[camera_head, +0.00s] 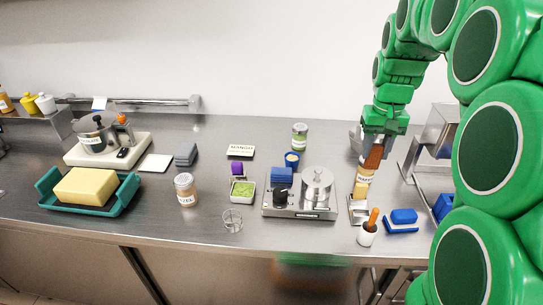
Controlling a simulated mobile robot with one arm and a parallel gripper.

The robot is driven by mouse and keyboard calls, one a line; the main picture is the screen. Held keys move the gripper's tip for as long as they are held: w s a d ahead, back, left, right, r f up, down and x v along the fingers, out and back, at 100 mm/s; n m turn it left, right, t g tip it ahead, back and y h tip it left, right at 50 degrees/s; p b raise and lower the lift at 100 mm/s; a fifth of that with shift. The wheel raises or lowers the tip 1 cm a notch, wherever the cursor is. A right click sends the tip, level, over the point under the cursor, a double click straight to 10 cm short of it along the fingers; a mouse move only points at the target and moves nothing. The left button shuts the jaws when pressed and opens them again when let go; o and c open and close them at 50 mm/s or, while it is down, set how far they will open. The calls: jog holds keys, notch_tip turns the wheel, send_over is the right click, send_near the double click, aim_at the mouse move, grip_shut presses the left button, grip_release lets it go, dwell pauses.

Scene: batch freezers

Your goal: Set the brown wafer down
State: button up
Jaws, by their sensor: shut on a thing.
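My gripper (372,137) hangs at the right of the counter, pointing down, shut on the brown wafer (374,157). The wafer is reddish-brown and narrow, and slightly tilted. Its lower end meets or overlaps in the picture a tan labelled container (363,183) just below. I cannot tell whether the wafer is inside, touching or in front of that container. The jaws partly hide the wafer's top.
A silver-lidded pot on a scale-like base (300,212) stands left of the container. A white cup with an orange-handled tool (367,233) and a blue block (403,217) are near the front. A metal stand (430,145) is at right. Bare counter (335,150) lies behind the pot.

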jog(key=w+a, duration=0.7)
jog(key=a, duration=0.5)
jog(key=w+a, duration=0.7)
jog(key=a, duration=0.6)
jog(key=w+a+f, duration=0.3)
jog(key=w+f, duration=0.9)
jog(key=f, duration=0.2)
jog(key=shift+w+f, duration=0.3)
jog(key=shift+w, duration=0.05)
jog(key=shift+f, duration=0.1)
jog(key=shift+w+f, duration=0.2)
jog(key=shift+f, duration=1.5)
jog(key=shift+f, duration=0.1)
